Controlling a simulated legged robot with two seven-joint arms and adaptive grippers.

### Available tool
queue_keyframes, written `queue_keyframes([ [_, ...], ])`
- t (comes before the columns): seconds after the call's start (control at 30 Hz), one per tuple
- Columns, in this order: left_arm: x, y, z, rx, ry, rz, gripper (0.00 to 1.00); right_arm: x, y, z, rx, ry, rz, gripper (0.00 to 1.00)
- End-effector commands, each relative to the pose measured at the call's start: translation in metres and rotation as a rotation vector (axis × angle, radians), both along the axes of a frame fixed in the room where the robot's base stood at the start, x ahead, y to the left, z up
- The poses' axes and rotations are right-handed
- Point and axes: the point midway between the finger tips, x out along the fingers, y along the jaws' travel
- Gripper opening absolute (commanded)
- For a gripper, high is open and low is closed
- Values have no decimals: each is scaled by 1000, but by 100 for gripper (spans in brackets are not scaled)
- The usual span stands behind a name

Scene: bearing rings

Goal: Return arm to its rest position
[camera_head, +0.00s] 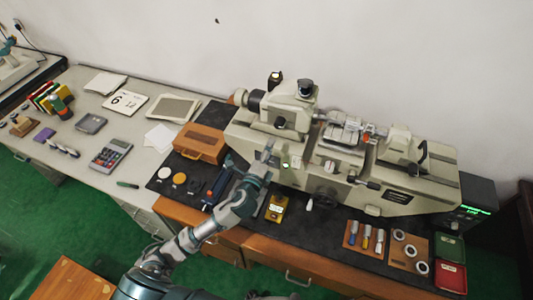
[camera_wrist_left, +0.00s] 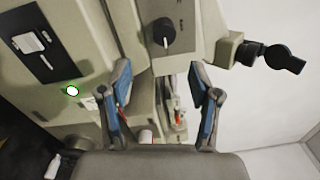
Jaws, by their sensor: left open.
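My left arm comes in from the bottom left of the head view. My left gripper (camera_head: 267,157) is in front of the left part of a beige measuring machine (camera_head: 330,178). In the left wrist view, the two blue-and-grey fingers of the gripper (camera_wrist_left: 160,70) are spread apart with nothing held between them. Behind them are the body of the machine (camera_wrist_left: 85,35), a black knob (camera_wrist_left: 160,32) and a green light (camera_wrist_left: 72,91). I cannot tell from these views whether the gripper touches the machine. My right gripper is not in view.
A brown case (camera_head: 199,143) stands left of the arm, with small discs before it. A yellow gauge block (camera_head: 276,207) lies right of the arm. Metal rings lie on a wooden board (camera_head: 408,250) at the right, beside a board of tools (camera_head: 365,239). A calculator (camera_head: 110,154) is left.

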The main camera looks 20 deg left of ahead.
Motion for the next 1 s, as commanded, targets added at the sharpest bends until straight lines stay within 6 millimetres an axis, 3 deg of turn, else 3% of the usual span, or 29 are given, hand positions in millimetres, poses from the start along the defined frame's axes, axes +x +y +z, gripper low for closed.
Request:
queue_keyframes([
  [0.2, -20, 1, -2, 0, 3, 1, 63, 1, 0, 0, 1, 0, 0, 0],
  [0.77, -22, 2, -4, -14, 11, 5, 63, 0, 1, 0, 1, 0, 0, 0],
  [0.87, -33, 6, -25, -129, 88, 42, 63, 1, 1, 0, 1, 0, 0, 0],
  [0.97, -64, 17, -69, -378, 256, 143, 63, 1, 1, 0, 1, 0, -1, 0],
  [1.0, -82, 22, -93, -501, 342, 204, 63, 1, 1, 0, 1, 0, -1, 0],
])
